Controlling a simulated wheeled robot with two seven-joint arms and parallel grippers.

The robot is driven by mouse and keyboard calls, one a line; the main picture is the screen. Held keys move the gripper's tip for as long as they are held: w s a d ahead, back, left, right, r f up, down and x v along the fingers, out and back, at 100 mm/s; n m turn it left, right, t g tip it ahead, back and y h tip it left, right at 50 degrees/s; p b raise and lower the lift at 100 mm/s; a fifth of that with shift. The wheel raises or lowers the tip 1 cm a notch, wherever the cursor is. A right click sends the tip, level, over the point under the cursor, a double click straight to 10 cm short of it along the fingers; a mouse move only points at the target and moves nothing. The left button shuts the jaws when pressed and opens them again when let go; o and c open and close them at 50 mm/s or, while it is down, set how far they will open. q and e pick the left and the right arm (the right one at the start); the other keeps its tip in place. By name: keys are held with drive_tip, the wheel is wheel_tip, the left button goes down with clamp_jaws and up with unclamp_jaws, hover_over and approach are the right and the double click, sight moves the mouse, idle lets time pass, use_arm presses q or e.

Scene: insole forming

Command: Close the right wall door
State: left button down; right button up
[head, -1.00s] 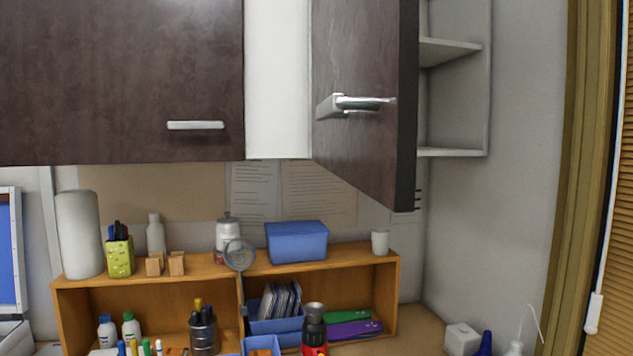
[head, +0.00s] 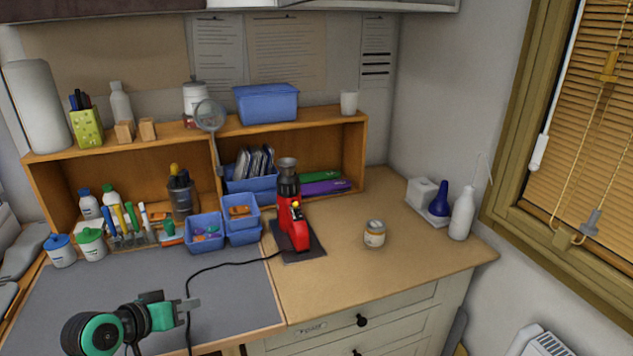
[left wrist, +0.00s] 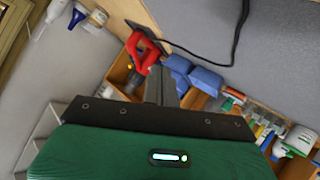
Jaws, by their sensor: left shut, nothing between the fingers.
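Only a low strip of the wall cupboards shows along the top of the head view. A thin dark and pale lower edge (head: 350,5) lies where the right wall door's cupboard hangs. The door's face and handle are out of frame, so I cannot tell its angle there. My left gripper (head: 192,308) is shut and empty, low over the grey mat and far below the cupboards. Its closed fingers show in the left wrist view (left wrist: 160,87). Pale stepped surfaces, perhaps shelves (left wrist: 42,125), show at that view's lower left. My right gripper is out of view.
A wooden shelf unit (head: 345,117) stands against the back wall. A red and black machine (head: 292,222), a jar (head: 375,233) and a white bottle (head: 462,213) stand on the counter. Blue bins (head: 205,232) are near the mat (head: 235,300). The counter's right front is clear.

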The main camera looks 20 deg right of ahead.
use_arm(q)
drive_tip(key=d+r+m+g+h, duration=0.1)
drive_tip(key=d+r+m+h, duration=0.25)
drive_tip(key=r, duration=1.35)
drive_tip(key=d+r+m+g+h, duration=0.1)
drive_tip(key=d+r+m+h, duration=0.25)
drive_tip(key=r, duration=1.45)
drive_tip(key=s+r+m+g+h+b, duration=0.15)
drive_tip(key=s+r+m+g, duration=0.65)
drive_tip(key=s+r, duration=1.3)
drive_tip(key=d+r+p, duration=0.2)
drive_tip(key=d+p, duration=0.3)
drive_tip(key=d, duration=0.9)
drive_tip(key=shift+w+d+r, duration=0.15)
drive_tip(key=shift+d+r, duration=0.1)
drive_tip(key=shift+d, duration=0.15)
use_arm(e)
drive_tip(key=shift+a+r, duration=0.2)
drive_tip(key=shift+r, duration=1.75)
use_arm(q)
drive_tip(key=shift+h, duration=0.25)
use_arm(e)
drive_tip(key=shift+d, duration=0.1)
